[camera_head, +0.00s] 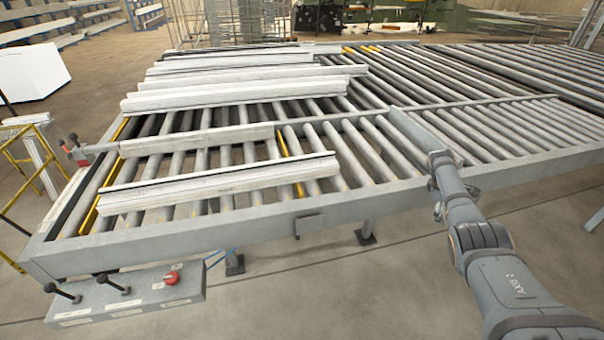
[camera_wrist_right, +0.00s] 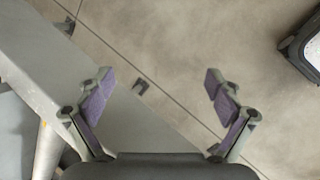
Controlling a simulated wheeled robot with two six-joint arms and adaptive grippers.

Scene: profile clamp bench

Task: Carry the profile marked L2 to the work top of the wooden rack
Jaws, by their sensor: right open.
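Several pale metal profiles lie on a roller conveyor in the head view. The nearest profile (camera_head: 220,184) lies at a slant near the front rail. A shorter profile (camera_head: 196,140) lies behind it, and a group of long profiles (camera_head: 235,93) lies close together further back. No L2 mark can be read on any of them. I cannot make out a wooden rack. My right gripper (camera_wrist_right: 160,85) is open and empty in the right wrist view, above the floor beside a grey beam. In the head view my right arm reaches the conveyor's front edge. My left gripper is not in view.
The roller conveyor (camera_head: 400,198) fills the middle, with bare rollers on its right. A grey control box (camera_head: 130,297) with levers and a red knob hangs at its front left. A yellow railing (camera_head: 22,170) stands at left. A dark-edged object (camera_wrist_right: 303,45) shows in the wrist view.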

